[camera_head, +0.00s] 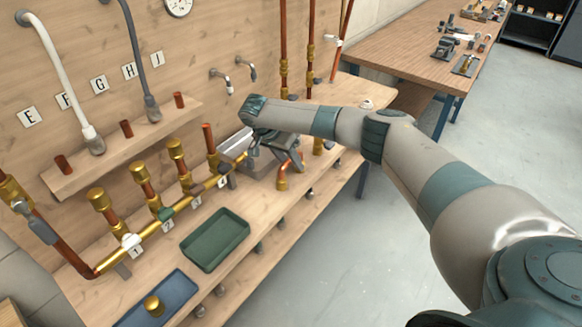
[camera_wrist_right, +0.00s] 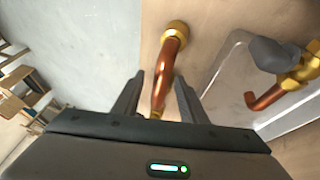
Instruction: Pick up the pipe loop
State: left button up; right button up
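The pipe loop is a bent copper pipe with brass ends. In the head view the copper pipe (camera_head: 284,169) shows just below my right gripper (camera_head: 285,157), partly hidden by it. In the right wrist view the pipe loop (camera_wrist_right: 168,67) runs between the fingers of my right gripper (camera_wrist_right: 160,80), with a brass fitting at its top end. The fingers stand apart, one on each side of the copper, with visible gaps. The pipe's lower end is partly hidden behind the gripper body. My left gripper is not in view.
A grey tray (camera_head: 236,143) is beside the gripper. A valve with a grey handle (camera_wrist_right: 274,54) and copper pipe is close right of the fingers. A green tray (camera_head: 216,240) and blue tray (camera_head: 178,287) are farther left on the bench. Vertical copper pipes (camera_head: 283,45) stand behind.

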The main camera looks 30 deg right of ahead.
grip_shut()
jog(key=shift+r, duration=0.1)
